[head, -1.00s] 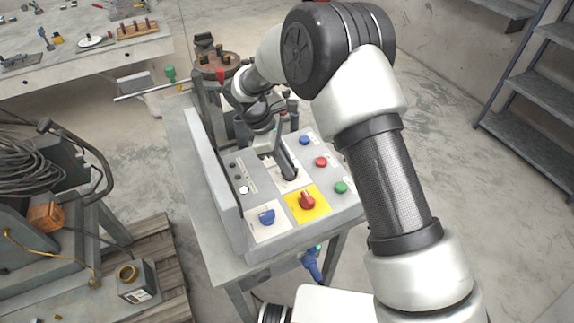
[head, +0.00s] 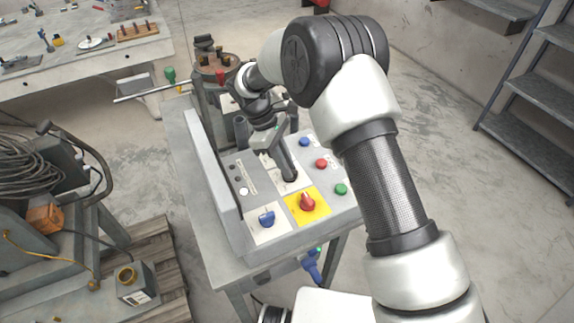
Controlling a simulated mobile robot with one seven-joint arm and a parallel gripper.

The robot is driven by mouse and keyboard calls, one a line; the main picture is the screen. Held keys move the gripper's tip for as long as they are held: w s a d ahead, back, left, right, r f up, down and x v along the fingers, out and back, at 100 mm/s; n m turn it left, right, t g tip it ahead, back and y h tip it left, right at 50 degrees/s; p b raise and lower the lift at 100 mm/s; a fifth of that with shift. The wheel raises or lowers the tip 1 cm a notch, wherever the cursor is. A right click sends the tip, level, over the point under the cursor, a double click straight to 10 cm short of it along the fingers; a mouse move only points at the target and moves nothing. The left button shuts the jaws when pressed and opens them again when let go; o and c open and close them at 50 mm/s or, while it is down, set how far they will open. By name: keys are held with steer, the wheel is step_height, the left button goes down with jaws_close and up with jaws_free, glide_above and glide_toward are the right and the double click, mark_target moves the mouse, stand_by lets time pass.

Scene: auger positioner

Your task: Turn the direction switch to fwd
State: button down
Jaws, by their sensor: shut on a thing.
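The grey control box (head: 245,240) stands on a table in the middle of the head view. My gripper (head: 290,178) reaches down onto the white plate (head: 303,181) in the middle of its panel. Its dark fingers are shut on a control there, which looks like the direction switch. The fingers hide that control almost wholly, so its setting cannot be seen. The labels are too small to read. A blue knob (head: 266,218) on a white plate and a red knob (head: 307,203) on a yellow plate are nearer the front, apart from the fingers.
Blue (head: 304,142), red (head: 321,163) and green (head: 341,189) buttons run along the panel's right side. A raised wall (head: 209,165) borders its left. A round machine part (head: 217,66) stands behind. A cluttered bench (head: 85,50) is at the upper left.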

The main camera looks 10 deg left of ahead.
steer(key=c, duration=1.8)
jaws_free()
steer(key=shift+o, duration=0.2)
steer(key=v, duration=1.7)
steer(key=shift+r, duration=0.3)
steer(key=shift+p, duration=0.3)
